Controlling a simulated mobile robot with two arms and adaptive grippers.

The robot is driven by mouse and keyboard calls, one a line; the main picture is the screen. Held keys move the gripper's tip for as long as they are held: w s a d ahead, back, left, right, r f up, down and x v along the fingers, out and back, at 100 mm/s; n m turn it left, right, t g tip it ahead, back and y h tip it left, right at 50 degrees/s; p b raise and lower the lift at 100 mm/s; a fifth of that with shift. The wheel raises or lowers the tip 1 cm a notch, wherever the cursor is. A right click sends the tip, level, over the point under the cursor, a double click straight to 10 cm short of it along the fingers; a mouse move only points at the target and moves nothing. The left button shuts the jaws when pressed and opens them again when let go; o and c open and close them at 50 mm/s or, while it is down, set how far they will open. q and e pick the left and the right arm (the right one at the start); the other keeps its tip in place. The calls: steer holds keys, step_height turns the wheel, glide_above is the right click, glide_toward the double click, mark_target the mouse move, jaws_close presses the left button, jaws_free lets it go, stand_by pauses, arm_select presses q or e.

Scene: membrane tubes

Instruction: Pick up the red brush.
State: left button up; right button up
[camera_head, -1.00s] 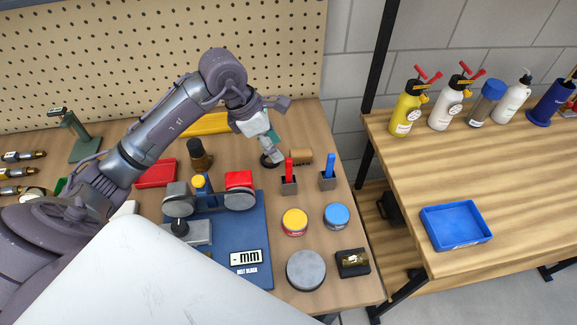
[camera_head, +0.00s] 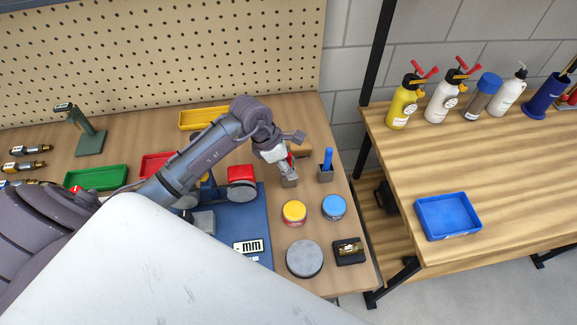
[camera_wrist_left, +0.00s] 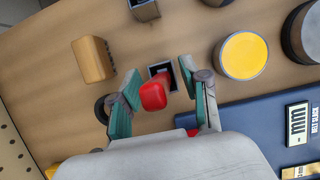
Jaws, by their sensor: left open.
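The red brush (camera_wrist_left: 153,95) stands upright in a small grey square holder (camera_wrist_left: 163,70) on the workbench. In the left wrist view, its red handle end lies between the two teal finger pads of my left gripper (camera_wrist_left: 158,94), which is open, with a gap on each side of the handle. In the head view, my left gripper (camera_head: 284,168) is over the grey holder and hides most of the brush; only a bit of red (camera_head: 291,158) shows. My right gripper is not in view.
A blue brush (camera_head: 327,160) stands in a second holder to the right. A brown block (camera_head: 304,150) is just behind. A yellow-lidded tin (camera_head: 294,212), a blue-lidded tin (camera_head: 334,207) and a blue gauge board (camera_head: 258,222) are in front. A second table (camera_head: 520,180) stands at right.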

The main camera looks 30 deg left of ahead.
arm_select(q)
jaws_close()
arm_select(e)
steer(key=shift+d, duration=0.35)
arm_select(q)
steer(key=shift+r, duration=0.1)
